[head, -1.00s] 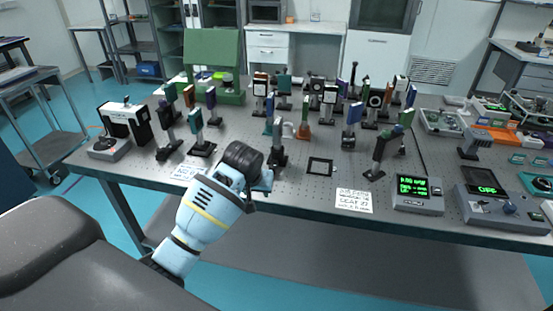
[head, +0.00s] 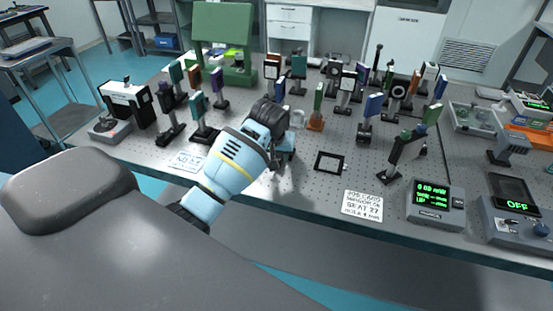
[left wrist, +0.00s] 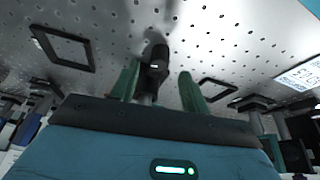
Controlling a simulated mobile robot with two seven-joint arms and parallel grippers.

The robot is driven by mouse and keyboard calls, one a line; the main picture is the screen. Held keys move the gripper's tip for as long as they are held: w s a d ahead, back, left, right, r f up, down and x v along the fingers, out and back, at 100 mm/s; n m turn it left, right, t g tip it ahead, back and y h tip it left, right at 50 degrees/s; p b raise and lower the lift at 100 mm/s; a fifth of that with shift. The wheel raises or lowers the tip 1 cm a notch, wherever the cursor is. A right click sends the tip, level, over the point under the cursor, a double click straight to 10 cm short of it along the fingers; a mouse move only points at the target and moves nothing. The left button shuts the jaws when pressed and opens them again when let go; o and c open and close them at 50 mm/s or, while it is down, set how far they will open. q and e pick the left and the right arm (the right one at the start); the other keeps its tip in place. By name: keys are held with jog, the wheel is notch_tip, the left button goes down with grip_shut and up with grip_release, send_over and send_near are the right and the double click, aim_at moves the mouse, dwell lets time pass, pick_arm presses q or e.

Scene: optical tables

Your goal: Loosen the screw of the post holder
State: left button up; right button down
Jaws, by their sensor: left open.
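My left gripper (head: 284,150) reaches over the front part of the optical table. Its two green fingers also show in the left wrist view (left wrist: 160,72), open and apart. A dark post holder (left wrist: 155,60) stands between or just beyond these fingers; I cannot tell whether either finger touches it. Its screw is too small and dark to make out. In the head view my gripper and wrist hide most of this post holder. My right gripper is in neither view.
The perforated table (head: 310,190) holds several post-mounted optics behind and beside the gripper. A black square frame (head: 330,162) lies to the right, with a paper note (head: 362,206) and a display box (head: 435,205) beyond. A green stand (head: 222,45) is at the back left.

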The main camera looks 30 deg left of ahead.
pick_arm(q)
jog(key=shift+x, duration=1.95)
jog(key=c, duration=1)
jog(key=shift+m+h, duration=0.3)
jog(key=shift+m, duration=0.5)
jog(key=o, duration=1)
jog(key=shift+r, duration=0.1)
jog(key=v, duration=0.7)
jog(key=shift+s+r, duration=0.2)
jog(key=shift+r, duration=0.1)
